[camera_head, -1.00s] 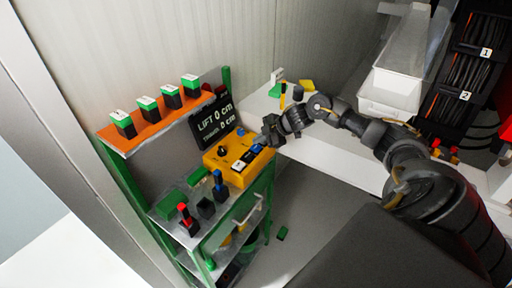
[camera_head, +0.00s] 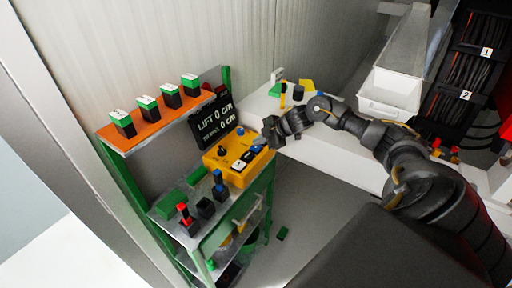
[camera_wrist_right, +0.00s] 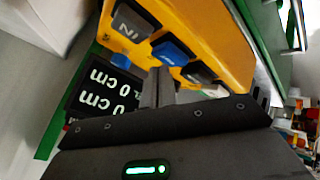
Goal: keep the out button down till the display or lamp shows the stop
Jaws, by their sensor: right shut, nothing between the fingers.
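The yellow control box (camera_head: 232,174) stands on the green-framed cart. In the right wrist view the box (camera_wrist_right: 215,30) shows a dark button marked like "IN" (camera_wrist_right: 130,22), a blue button (camera_wrist_right: 172,52) and another dark button (camera_wrist_right: 202,74), whose label I cannot read. The dark display (camera_head: 215,118) stands behind the box and reads LIFT 0 cm, with a second line at 0 cm. My right gripper (camera_head: 270,132) is shut and empty at the box's far right edge. In the wrist view its fingertips (camera_wrist_right: 160,75) are near the blue button; I cannot tell whether they touch. My left gripper is out of view.
A white bench (camera_head: 335,152) with a white bin (camera_head: 390,100) lies to the right.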

